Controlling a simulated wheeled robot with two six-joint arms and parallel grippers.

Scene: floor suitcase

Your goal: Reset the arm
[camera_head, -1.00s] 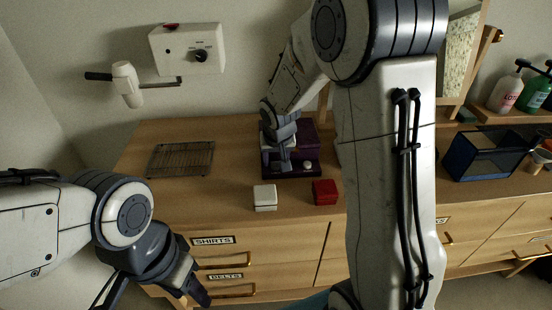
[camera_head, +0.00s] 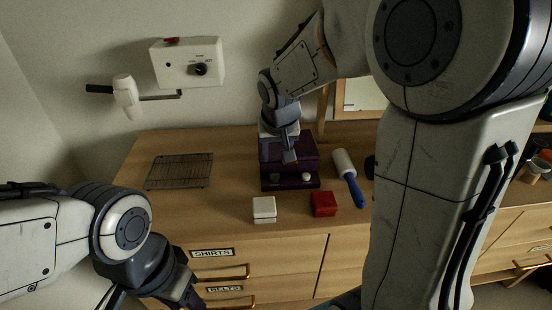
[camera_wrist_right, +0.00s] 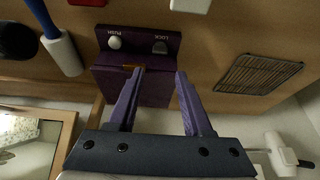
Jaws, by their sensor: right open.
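My right arm reaches in from the upper right of the head view. Its gripper (camera_head: 289,154) is over a dark purple box (camera_head: 306,153) on the dresser. In the right wrist view the gripper (camera_wrist_right: 160,73) is open, with nothing held between its two purple-tinted fingers. The purple box (camera_wrist_right: 108,80) lies beyond the fingertips there, with knobs marked PUSH and LOCK on its ledge. I cannot tell whether a fingertip touches it. My left gripper (camera_head: 182,292) is low at the left, in front of the drawers. Its fingertips are partly cut off, so its opening is unclear.
On the dresser (camera_head: 225,192) are a wire rack (camera_head: 180,171), a white box (camera_head: 264,208), a red box (camera_head: 324,204) and a blue-handled lint roller (camera_head: 348,177). A white wall unit (camera_head: 187,62) hangs behind. My right arm hides much of the right side.

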